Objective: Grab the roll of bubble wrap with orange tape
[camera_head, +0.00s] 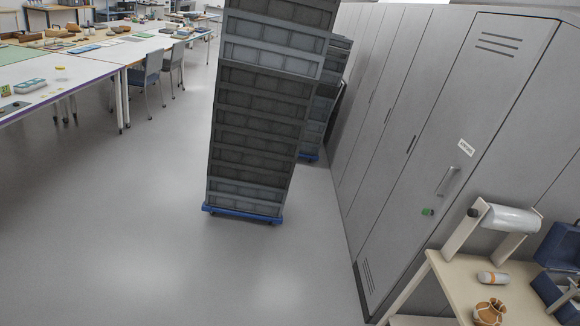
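A small whitish roll with an orange band (493,278) lies on its side on a pale wooden table (455,279) at the lower right. It matches the roll of bubble wrap with orange tape, though it is too small to make out bubbles. It lies below a larger whitish roll (512,219), held across a wooden stand, and above a brown pot with pale patches (489,313). My gripper is not in view, and nothing is seen touching the small roll.
Dark blue objects (559,246) sit at the table's right, cut by the frame edge. Grey lockers (425,140) stand behind the table. A tall stack of grey crates (262,120) on a blue dolly stands mid-view. Grey floor (110,230) is clear at left, before worktables and chairs.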

